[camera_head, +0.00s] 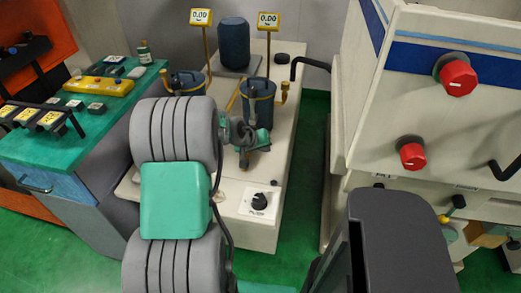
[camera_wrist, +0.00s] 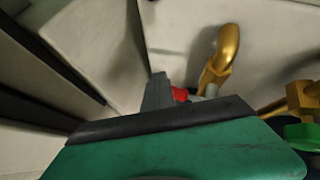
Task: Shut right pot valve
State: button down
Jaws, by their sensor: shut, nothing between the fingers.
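The right pot (camera_head: 258,103) is a dark blue cylinder on the pale bench, with a brass fitting (camera_head: 284,91) on its right side. The left pot (camera_head: 187,82) stands farther left and back. My gripper (camera_head: 247,152) is in front of the right pot, mostly hidden by my own wrist. In the wrist view its finger end (camera_wrist: 158,92) is shut, with a small red piece (camera_wrist: 180,94) close beside it. A curved brass pipe (camera_wrist: 224,55) is beyond the finger, and a brass fitting (camera_wrist: 303,98) with a green part is at right. I cannot tell which is the right pot's valve or its position.
Two yellow displays (camera_head: 268,20) stand on posts behind the pots, with a dark cylinder (camera_head: 233,42) between. A black knob (camera_head: 260,201) is on the bench front. A cabinet with red knobs (camera_head: 457,76) is at right. A green-topped cart (camera_head: 90,118) is at left.

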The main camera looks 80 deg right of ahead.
jog(key=shift+d+r, duration=0.2)
jog(key=shift+d, duration=0.15)
jog(key=shift+a, duration=0.1)
jog(key=s+a+r, duration=0.3)
jog(key=a+r, duration=0.3)
jog(key=a, duration=0.3)
jog(key=shift+s+a+r, duration=0.2)
jog(key=shift+s+r, duration=0.1)
jog(key=shift+s, duration=0.1)
